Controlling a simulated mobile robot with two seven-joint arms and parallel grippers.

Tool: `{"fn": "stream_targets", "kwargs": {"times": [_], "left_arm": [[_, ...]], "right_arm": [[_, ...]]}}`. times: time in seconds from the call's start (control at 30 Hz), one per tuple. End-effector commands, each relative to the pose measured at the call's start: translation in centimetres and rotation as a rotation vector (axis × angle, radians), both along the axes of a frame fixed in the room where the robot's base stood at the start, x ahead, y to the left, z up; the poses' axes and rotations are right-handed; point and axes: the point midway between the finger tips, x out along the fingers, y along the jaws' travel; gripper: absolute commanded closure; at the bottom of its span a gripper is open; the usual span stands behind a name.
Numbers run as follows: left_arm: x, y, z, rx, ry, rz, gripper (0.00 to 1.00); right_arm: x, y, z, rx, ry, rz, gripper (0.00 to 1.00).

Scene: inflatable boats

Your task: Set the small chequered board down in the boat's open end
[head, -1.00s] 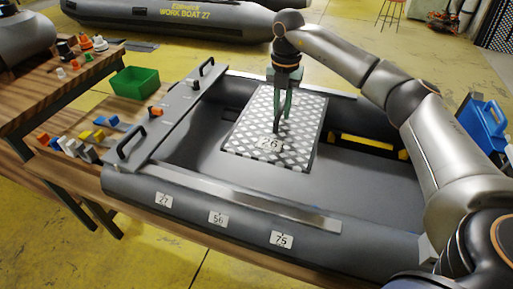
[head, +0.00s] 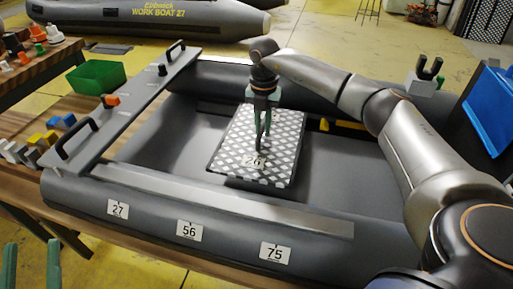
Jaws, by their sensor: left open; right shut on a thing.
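The small chequered board (head: 235,150), grey and white with a plate reading 26, is in the head view over the boat's interior. My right gripper (head: 262,143) is shut on it from above, the fingertips hiding the grip. The board looks roughly level; I cannot tell whether it touches the floor. The grey inflatable boat (head: 145,212) bears plates 27, 56 and 75 on its near tube. A grey crosspiece with two black handles spans its left end. Its right part is partly hidden by my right arm. My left gripper (head: 32,258) is open and empty at the lower left corner, outside the boat.
A wooden bench (head: 75,103) at the left holds a green bin (head: 97,76) and several small coloured blocks. A blue case (head: 490,110) stands at the right. Another boat (head: 150,20) lies behind. Yellow floor is clear between the boats.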

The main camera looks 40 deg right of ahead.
Motion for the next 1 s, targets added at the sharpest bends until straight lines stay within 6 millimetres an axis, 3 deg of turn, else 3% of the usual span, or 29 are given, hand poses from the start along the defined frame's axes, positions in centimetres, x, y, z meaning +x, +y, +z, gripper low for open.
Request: {"fn": "stream_targets", "kwargs": {"times": [0.13,0.37,0.63,1.0], "left_arm": [[-1.2,-0.2,2.2,0.002,-0.111,-0.021,0.50],[-2.2,-0.4,3.8,0.003,-0.188,-0.035,0.50],[-4.9,-0.9,7.0,0.006,-0.366,-0.072,0.50],[-5.4,-0.9,7.6,0.006,-0.396,-0.079,0.50]], "right_arm": [[0.1,0.0,-1.9,0.001,-0.002,0.000,1.00],[0.1,0.0,-3.1,0.000,-0.004,0.001,1.00],[0.1,0.0,-5.9,0.001,-0.003,0.001,1.00],[0.1,0.0,-6.2,0.001,-0.004,0.001,1.00]]}}
